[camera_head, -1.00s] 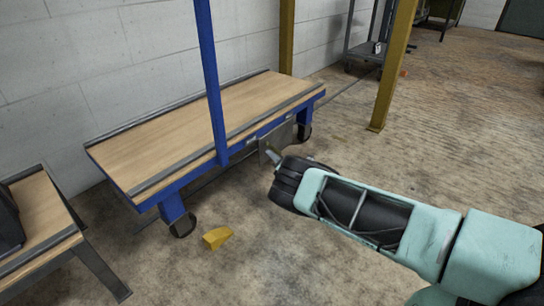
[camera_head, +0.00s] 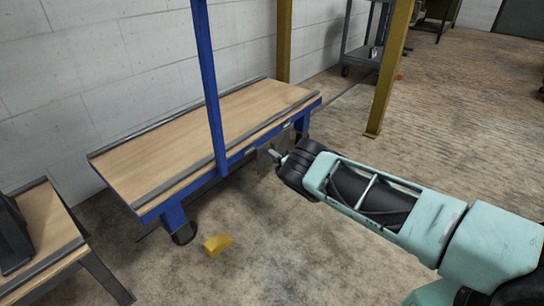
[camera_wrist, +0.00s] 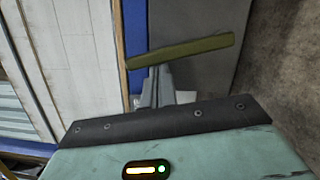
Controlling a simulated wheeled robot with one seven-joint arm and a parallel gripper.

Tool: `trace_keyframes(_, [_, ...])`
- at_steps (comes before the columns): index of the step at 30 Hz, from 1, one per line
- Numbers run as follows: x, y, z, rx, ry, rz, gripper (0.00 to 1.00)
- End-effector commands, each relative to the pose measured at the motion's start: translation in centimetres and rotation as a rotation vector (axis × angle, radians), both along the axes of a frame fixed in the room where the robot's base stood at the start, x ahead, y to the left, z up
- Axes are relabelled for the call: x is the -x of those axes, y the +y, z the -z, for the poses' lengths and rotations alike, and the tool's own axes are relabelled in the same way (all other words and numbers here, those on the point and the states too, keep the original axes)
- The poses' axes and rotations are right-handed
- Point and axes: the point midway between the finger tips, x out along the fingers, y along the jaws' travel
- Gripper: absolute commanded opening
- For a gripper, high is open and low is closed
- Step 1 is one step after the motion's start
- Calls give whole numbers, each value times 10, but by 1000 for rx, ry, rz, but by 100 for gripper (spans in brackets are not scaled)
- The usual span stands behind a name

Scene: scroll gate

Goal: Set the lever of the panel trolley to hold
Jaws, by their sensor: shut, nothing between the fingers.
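The panel trolley has a blue frame (camera_head: 222,172) and a wooden deck (camera_head: 170,135). A grey plate (camera_head: 264,161) hangs at its near right side and fills the upper middle of the wrist view (camera_wrist: 200,25). The lever, an olive-yellow bar (camera_wrist: 190,48), lies across this plate in the wrist view, nearly level, its right end slightly higher. In the head view I cannot make the lever out. My gripper (camera_head: 276,155) is shut and empty, in front of the plate. In the wrist view its fingers (camera_wrist: 160,82) are just below the bar; whether they touch it I cannot tell.
A yellow wedge (camera_head: 217,244) lies on the floor by the trolley's front wheel. A wooden-topped table (camera_head: 45,225) stands at the left. Yellow posts (camera_head: 390,75) and a grey shelf cart (camera_head: 362,50) stand behind. The floor at right is open.

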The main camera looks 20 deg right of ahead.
Motion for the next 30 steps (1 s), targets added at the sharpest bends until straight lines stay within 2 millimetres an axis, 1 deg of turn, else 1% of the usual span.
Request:
trace_keyframes(1, [-3, -4, -7, -38, 26, 3, 0])
trace_keyframes(10, [-16, -22, -15, -269, 191, 2, 0])
trace_keyframes(21, [-32, -45, -14, -544, 391, 2, 0])
trace_keyframes(30, [-41, -57, -9, -692, 502, -1, 0])
